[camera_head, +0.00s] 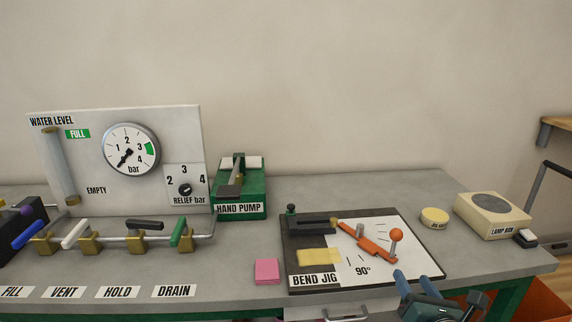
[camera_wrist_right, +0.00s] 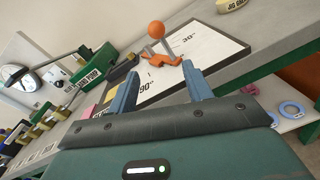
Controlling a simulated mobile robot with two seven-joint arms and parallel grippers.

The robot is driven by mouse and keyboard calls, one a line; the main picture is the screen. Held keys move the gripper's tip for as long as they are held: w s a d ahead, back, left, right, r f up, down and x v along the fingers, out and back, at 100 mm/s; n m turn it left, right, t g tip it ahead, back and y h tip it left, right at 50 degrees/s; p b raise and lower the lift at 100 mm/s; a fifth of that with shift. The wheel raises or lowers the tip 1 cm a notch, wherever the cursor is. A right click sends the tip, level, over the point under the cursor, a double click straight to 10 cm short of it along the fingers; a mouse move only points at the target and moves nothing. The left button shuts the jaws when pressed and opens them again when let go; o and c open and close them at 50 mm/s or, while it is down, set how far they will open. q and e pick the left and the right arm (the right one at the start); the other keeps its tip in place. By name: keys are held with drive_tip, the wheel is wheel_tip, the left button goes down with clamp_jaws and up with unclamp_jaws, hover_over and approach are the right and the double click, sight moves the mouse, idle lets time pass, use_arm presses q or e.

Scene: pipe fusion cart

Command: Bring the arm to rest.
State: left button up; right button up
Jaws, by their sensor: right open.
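My right gripper (camera_head: 416,275) shows at the lower right of the head view, at the front edge of the bench by the bend jig (camera_head: 300,279). Its two blue fingers are apart with nothing between them. In the right wrist view the open fingers (camera_wrist_right: 160,76) point toward the jig's white plate and its orange lever with a ball knob (camera_wrist_right: 156,30). The lever (camera_head: 372,246) lies on the jig, apart from the fingers, with its orange ball standing up. My left gripper is not in view.
The grey bench (camera_head: 330,189) carries a green hand pump (camera_head: 240,205), a gauge panel (camera_head: 100,180), a row of valves (camera_head: 138,243), a pink block (camera_head: 267,271), a yellow round tin (camera_head: 435,217) and a lamp box (camera_head: 492,216). An orange bin (camera_head: 545,300) stands at the lower right.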

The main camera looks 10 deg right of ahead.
use_arm(q)
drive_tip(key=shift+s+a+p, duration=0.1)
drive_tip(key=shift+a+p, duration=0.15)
drive_tip(key=shift+p, duration=0.25)
use_arm(e)
drive_tip(key=s+a+f+m+g+y, duration=0.5)
drive_tip(key=s+a+f+m, duration=1.1)
drive_tip(key=m, duration=1.2)
drive_tip(key=s+a+g, duration=0.1)
drive_tip(key=s, duration=0.1)
drive_tip(key=shift+s+a+f+g, duration=0.3)
drive_tip(key=shift+f+g, duration=0.1)
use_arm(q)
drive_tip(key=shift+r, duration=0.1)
